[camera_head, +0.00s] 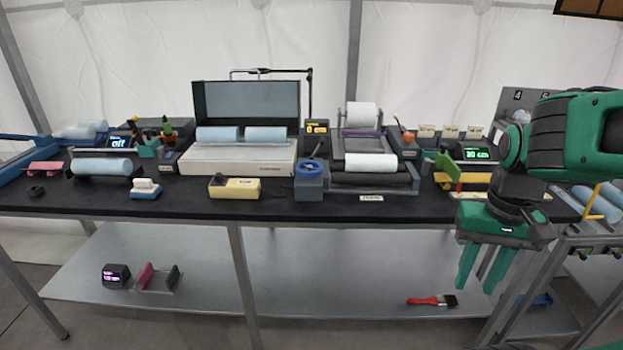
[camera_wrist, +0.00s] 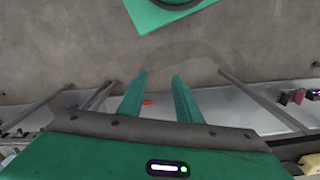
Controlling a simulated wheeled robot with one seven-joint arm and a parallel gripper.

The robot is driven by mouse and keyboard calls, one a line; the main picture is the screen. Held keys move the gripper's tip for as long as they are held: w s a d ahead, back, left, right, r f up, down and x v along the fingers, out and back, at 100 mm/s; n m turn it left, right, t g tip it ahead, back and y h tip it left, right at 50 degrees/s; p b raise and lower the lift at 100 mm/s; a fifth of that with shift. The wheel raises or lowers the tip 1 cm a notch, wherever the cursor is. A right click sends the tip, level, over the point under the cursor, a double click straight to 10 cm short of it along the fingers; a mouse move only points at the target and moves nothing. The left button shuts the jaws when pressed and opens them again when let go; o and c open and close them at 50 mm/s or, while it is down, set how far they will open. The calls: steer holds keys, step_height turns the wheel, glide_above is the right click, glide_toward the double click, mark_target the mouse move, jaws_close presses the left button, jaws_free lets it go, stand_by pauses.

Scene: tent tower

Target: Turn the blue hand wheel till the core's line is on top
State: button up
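The blue hand wheel (camera_head: 309,168) sits on a grey block (camera_head: 309,187) at the left end of a roller device, near the front edge of the black table. A white roll (camera_head: 370,160) lies across this device, and another white roll (camera_head: 362,115) stands higher behind it. I cannot make out a line on either roll or tell which is the core. My gripper (camera_head: 478,277) hangs at the right, in front of the table edge and well away from the wheel. Its two green fingers are apart with nothing between them; they also show in the wrist view (camera_wrist: 160,85).
A yellow box (camera_head: 236,188) stands left of the wheel, and a white case (camera_head: 240,160) with an open dark lid is behind. A yellow and green tool (camera_head: 448,170) stands right of the device. A red brush (camera_head: 432,301) lies on the lower shelf. The space before the table is free.

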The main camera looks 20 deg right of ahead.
steer(key=shift+s+a, duration=0.15)
steer(key=shift+s, duration=0.05)
steer(key=shift+o, duration=0.6)
steer(key=o, duration=0.5)
steer(key=shift+s+r, duration=0.15)
steer(key=shift+s, duration=0.15)
steer(key=o, duration=0.7)
steer(key=w+n+t, duration=0.1)
steer(key=w, duration=0.2)
steer(key=shift+w+a+n, duration=0.15)
steer(key=shift+w+n, duration=0.05)
steer(key=shift+n, duration=0.2)
steer(key=n+t+y, duration=0.8)
steer(key=n+t, duration=0.2)
steer(key=n, duration=0.2)
glide_toward(313, 168)
steer(key=x, duration=1.1)
steer(key=shift+w, duration=0.1)
